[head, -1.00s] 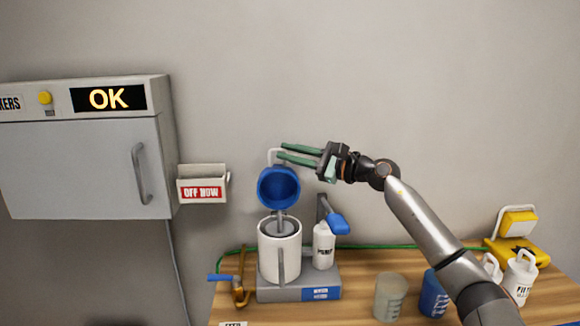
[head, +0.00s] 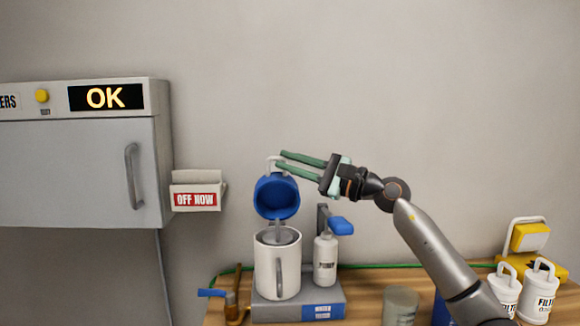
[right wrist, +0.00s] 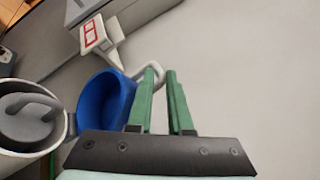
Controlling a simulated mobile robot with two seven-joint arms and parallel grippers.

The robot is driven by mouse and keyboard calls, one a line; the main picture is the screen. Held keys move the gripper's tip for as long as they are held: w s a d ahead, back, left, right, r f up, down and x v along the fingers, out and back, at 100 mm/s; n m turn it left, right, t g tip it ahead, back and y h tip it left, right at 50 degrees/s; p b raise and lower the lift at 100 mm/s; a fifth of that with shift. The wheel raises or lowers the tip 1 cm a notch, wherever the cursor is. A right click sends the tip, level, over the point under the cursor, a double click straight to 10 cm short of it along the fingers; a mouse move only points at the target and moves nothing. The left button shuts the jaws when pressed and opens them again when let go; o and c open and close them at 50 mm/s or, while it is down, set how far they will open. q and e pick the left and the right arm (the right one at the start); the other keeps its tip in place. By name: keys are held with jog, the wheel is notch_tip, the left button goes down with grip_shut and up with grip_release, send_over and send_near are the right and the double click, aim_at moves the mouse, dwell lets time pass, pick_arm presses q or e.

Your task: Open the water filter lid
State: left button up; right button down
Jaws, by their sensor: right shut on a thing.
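The water filter is a white jug-like body (head: 278,270) on a grey base, with a grey inner part showing at its open top. Its blue lid (head: 277,198) stands tilted up above the rear of the body, its round inside facing me. A pale handle (head: 272,163) sits at the lid's upper edge. My right gripper (head: 279,160) reaches in from the right with its green fingers at this handle, shut on it. In the right wrist view, the handle (right wrist: 157,72) loops by the fingertips, the blue lid (right wrist: 103,103) left of them. My left gripper is not in view.
A white pump bottle (head: 325,260) and a blue lever (head: 341,226) stand right of the filter body. A wall cabinet (head: 80,175) and an "OFF NOW" box (head: 196,198) are at left. White filter canisters (head: 538,296) stand at far right. The wall above is clear.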

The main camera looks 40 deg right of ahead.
jog(key=c, duration=1)
grip_release()
jog(key=shift+s+d, duration=0.1)
jog(key=shift+d, duration=0.1)
jog(key=shift+o, duration=0.7)
jog(key=shift+a, duration=0.1)
jog(key=shift+f, duration=0.1)
jog(key=b+v, duration=0.4)
jog(key=v, duration=0.8)
jog(key=shift+s+b, duration=0.25)
jog(key=shift+b, duration=0.05)
